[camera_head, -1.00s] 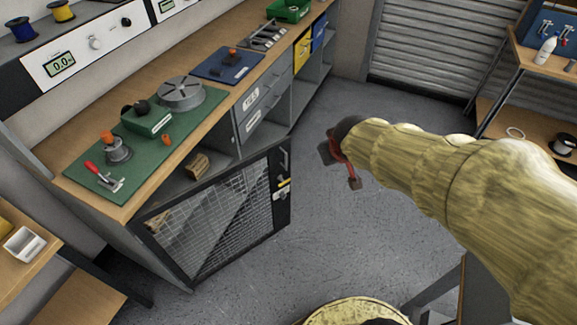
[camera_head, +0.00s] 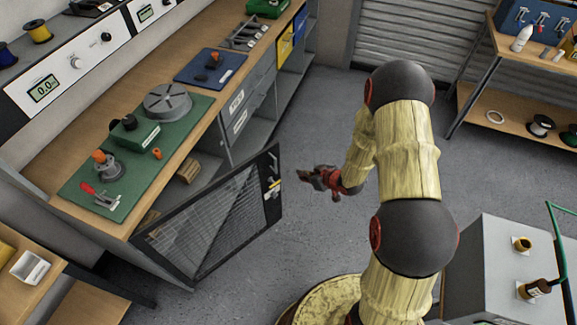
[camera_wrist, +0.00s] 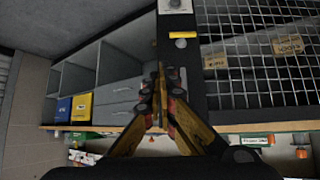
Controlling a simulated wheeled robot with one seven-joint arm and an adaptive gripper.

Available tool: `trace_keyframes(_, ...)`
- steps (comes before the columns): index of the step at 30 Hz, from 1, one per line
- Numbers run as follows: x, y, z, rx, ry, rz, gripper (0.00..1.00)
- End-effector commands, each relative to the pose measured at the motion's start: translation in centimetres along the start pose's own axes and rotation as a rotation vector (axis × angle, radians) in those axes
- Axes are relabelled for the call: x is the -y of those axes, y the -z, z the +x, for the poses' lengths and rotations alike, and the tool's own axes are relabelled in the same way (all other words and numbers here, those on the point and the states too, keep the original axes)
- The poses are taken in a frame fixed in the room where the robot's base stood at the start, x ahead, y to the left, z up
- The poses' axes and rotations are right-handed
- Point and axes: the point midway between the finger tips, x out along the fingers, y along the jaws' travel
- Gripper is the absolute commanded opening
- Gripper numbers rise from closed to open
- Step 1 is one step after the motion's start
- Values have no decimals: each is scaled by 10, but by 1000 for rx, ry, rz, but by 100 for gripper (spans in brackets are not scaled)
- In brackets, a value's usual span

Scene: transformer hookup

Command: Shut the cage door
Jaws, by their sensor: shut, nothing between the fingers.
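The cage door (camera_head: 208,228), a dark frame with wire mesh, stands swung out from the workbench, its cubby partly exposed behind. Its free edge is at the right, with a yellow latch handle (camera_head: 275,187) on it. My gripper (camera_head: 304,177) is shut and empty, just right of that edge; a small gap shows in the head view. In the wrist view the door's frame (camera_wrist: 197,85) and mesh fill the right side, with the yellow latch (camera_wrist: 182,35) near the top. My fingertips (camera_wrist: 160,75) are just left of the frame; contact cannot be told.
The workbench (camera_head: 135,215) has open shelves and grey drawers (camera_head: 240,112). Boxes (camera_head: 187,170) sit inside the cubby. Floor (camera_head: 320,120) is clear between the bench and the right-hand shelf.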

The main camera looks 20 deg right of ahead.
Motion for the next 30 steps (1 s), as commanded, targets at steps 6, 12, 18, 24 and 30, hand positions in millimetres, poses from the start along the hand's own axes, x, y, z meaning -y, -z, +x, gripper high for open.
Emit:
trace_keyframes(6, 2, -3, 28, -1, 5, -2, 0)
trace_keyframes(12, 1, -3, 68, 0, 4, -2, 0)
trace_keyframes(18, 1, -3, 105, -1, 3, -2, 0)
trace_keyframes(24, 1, 18, 122, -1, 2, -2, 0)
trace_keyframes(30, 1, 26, 128, -1, 2, -1, 0)
